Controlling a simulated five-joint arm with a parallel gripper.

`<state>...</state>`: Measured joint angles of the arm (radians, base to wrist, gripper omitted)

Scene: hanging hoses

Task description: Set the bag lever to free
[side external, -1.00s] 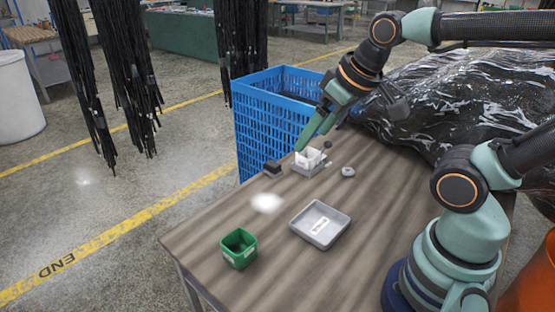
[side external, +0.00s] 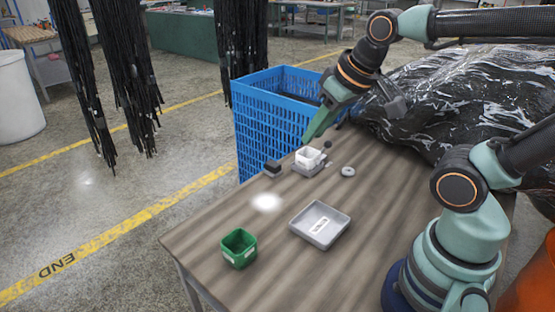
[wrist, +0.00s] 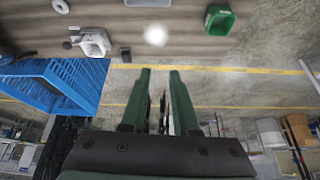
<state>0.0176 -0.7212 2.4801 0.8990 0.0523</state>
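My gripper (side external: 307,138) is above and behind the white bin, pointing down and left. In the wrist view my two green fingers (wrist: 160,72) are apart with nothing between them.
A blue crate (side external: 262,122) stands behind the table. The table (side external: 220,220) carries a dark block (side external: 272,168), a grey ring (side external: 348,171), a grey tray (side external: 319,225) and a green bin (side external: 239,248). Black wrapped film (side external: 440,100) bulges at the right; black hoses (side external: 125,70) hang left.

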